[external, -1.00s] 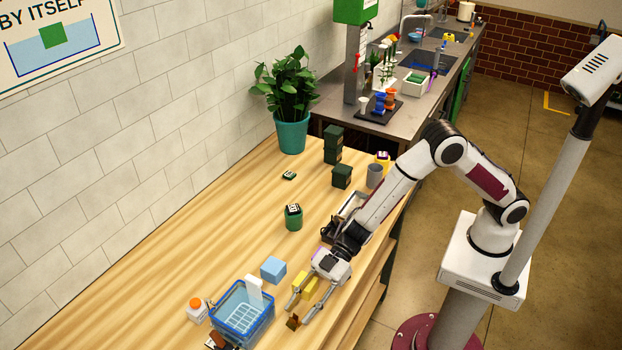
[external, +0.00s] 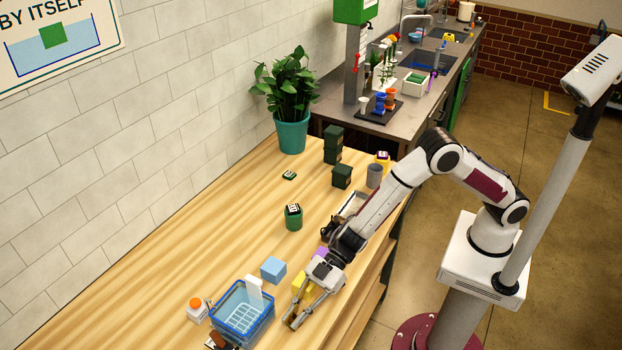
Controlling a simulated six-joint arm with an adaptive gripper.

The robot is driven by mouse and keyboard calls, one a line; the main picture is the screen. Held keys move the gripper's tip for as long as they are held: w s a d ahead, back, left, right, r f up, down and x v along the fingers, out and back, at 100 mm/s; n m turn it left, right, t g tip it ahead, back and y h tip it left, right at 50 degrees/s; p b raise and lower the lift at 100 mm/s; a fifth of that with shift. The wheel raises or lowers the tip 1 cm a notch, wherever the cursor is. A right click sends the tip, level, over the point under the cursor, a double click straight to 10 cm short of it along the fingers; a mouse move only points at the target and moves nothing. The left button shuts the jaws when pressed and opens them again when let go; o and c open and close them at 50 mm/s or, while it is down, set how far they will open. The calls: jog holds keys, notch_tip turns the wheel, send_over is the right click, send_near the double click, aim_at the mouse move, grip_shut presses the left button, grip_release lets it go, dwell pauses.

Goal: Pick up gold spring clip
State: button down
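My gripper (external: 292,322) is low over the front part of the wooden table, pointing toward the lower left. Its two fingertips are close together, with little or no gap visible. I cannot make out whether anything is held between them. No gold spring clip can be clearly recognised; a small brown item seen earlier at the fingertips is hidden or too small to tell now. A yellow block (external: 298,283) sits just beside my gripper's left finger, partly covered.
A blue basket (external: 243,312) with a white item at its rim stands left of my gripper. A light blue cube (external: 273,269), a white bottle with an orange cap (external: 197,309) and a green canister (external: 293,218) stand nearby. The table's middle left is clear.

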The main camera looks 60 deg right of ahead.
aim_at(295, 315)
jog(key=shift+r, duration=0.15)
dwell(0.3)
jog(key=shift+r, duration=4.85)
